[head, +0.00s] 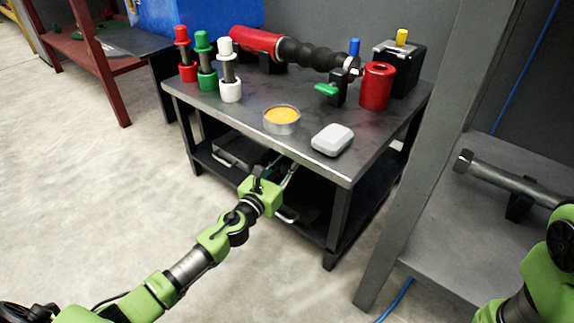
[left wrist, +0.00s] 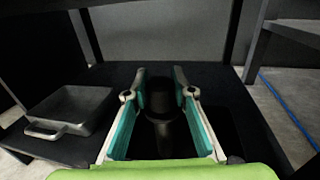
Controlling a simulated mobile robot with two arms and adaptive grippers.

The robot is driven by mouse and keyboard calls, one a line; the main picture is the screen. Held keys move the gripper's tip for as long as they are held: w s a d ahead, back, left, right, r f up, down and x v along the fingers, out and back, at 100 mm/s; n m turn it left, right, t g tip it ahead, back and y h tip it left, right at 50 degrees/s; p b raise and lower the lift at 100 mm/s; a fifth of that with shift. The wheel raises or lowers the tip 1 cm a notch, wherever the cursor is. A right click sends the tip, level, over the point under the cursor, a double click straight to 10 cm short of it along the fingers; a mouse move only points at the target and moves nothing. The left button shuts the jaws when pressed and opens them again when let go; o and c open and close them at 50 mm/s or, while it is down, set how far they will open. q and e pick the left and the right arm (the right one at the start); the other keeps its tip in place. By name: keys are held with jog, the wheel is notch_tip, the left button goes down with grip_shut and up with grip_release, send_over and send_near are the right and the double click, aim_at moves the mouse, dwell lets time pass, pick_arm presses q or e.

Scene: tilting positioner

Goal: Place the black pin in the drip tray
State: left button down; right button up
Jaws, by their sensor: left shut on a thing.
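My left gripper (head: 285,178) reaches under the table top, over the lower shelf. In the left wrist view its fingers (left wrist: 160,88) are shut on the black pin (left wrist: 160,100), a dark rounded shape that is hard to tell from the dark shelf behind it. The pin cannot be made out in the head view. A shallow grey metal tray (left wrist: 52,104) with a handle, which looks like the drip tray, stands on the lower shelf left of the gripper; it also shows in the head view (head: 236,150). My right gripper is out of view.
The table top (head: 200,105) above carries red, green and white capped posts (head: 204,60), a yellow-filled tin (head: 282,119), a pale box (head: 332,140) and a red cylinder (head: 377,86). Table legs (head: 338,222) frame the shelf.

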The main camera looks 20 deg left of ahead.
pick_arm(q)
jog(key=c, duration=1.7)
grip_release()
jog(key=shift+f, duration=0.1)
jog(key=shift+r, duration=0.2)
jog(key=shift+s+f, duration=0.1)
jog(key=shift+s, duration=0.25)
jog(key=s, duration=0.3)
jog(key=s+a, duration=0.1)
jog(key=s, duration=0.3)
jog(key=s+p, duration=0.1)
jog(key=s, duration=0.3)
jog(key=shift+s+a, duration=0.1)
jog(key=shift+a, duration=0.3)
